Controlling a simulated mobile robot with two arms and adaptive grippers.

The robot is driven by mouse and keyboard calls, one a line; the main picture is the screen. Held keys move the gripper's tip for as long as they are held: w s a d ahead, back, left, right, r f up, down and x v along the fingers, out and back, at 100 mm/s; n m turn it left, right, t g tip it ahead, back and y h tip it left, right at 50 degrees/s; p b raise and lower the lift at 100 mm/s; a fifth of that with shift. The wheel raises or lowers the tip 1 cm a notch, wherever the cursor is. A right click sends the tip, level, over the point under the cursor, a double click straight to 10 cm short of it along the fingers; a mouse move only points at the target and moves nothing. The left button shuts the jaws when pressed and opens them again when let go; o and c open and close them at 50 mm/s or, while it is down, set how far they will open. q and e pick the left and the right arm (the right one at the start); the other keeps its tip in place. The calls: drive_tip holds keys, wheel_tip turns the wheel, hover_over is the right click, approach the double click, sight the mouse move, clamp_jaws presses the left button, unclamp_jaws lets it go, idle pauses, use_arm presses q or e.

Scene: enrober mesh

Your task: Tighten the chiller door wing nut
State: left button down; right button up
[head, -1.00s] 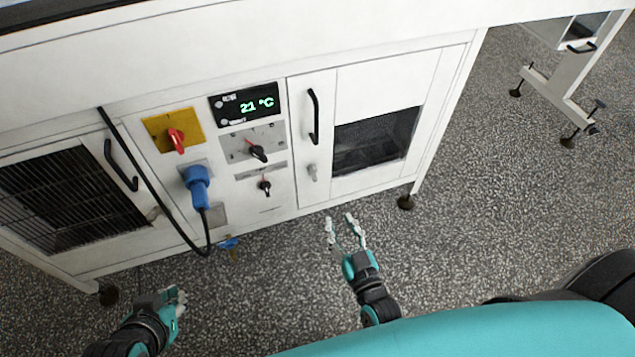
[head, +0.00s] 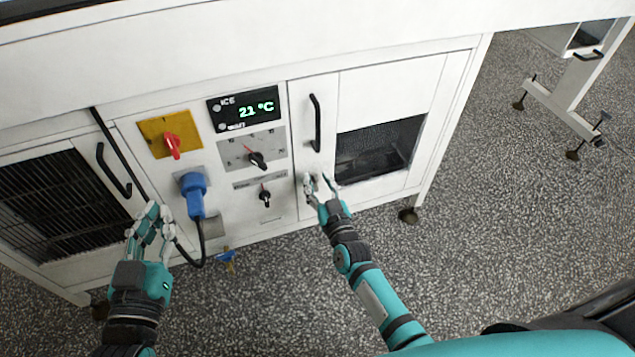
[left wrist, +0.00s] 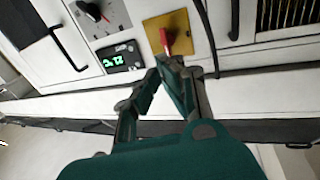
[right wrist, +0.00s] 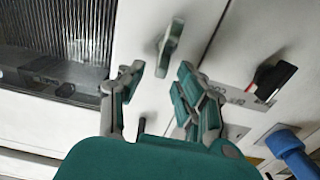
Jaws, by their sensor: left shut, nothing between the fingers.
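The wing nut (right wrist: 171,46) shows in the right wrist view as a small grey-green tab standing out from the white door panel (head: 385,85). My right gripper (head: 318,183) is open below the black door handle (head: 316,122). In the right wrist view its fingertips (right wrist: 160,78) are apart, with the nut just beyond the gap. I see no contact with the nut. In the head view the right fingers cover the nut. My left gripper (head: 156,213) is shut and empty in front of the left door, and it also shows in the left wrist view (left wrist: 164,70).
Between the doors are a red switch on a yellow plate (head: 152,144), a blue plug (head: 194,190) with a black cable, two black knobs and a 21 °C display (head: 242,108). A blue valve (head: 228,256) sits below.

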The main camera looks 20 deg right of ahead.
use_arm(q)
drive_tip(key=shift+d+r+t+h, duration=0.1)
drive_tip(key=shift+r+t+h, duration=0.2)
drive_tip(key=shift+r, duration=0.35)
use_arm(e)
drive_tip(key=shift+w, duration=0.45)
clamp_jaws()
